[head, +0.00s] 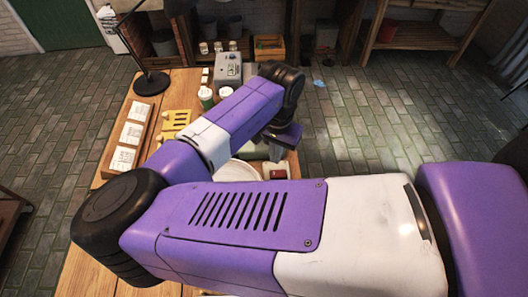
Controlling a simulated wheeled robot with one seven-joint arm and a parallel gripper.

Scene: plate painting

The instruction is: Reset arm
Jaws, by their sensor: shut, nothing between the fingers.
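My purple and white arm stretches across the picture from the lower right, bends at a black elbow on the left and runs back to a black wrist at the upper middle. My gripper (277,150) hangs below this wrist over the table's right side, small and partly hidden; it is shut with nothing in it. A white plate (238,171) lies on the wooden table (112,178), partly covered by my arm. A small dark red item (278,174) sits at the table's right edge beside the plate.
A wooden tray (141,111) with white cards and a yellow rack (174,122) stand on the left. White-lidded jars (206,97) and a grey box (229,66) stand at the back. A black lamp (151,82) stands at the back left. Brick floor to the right is open.

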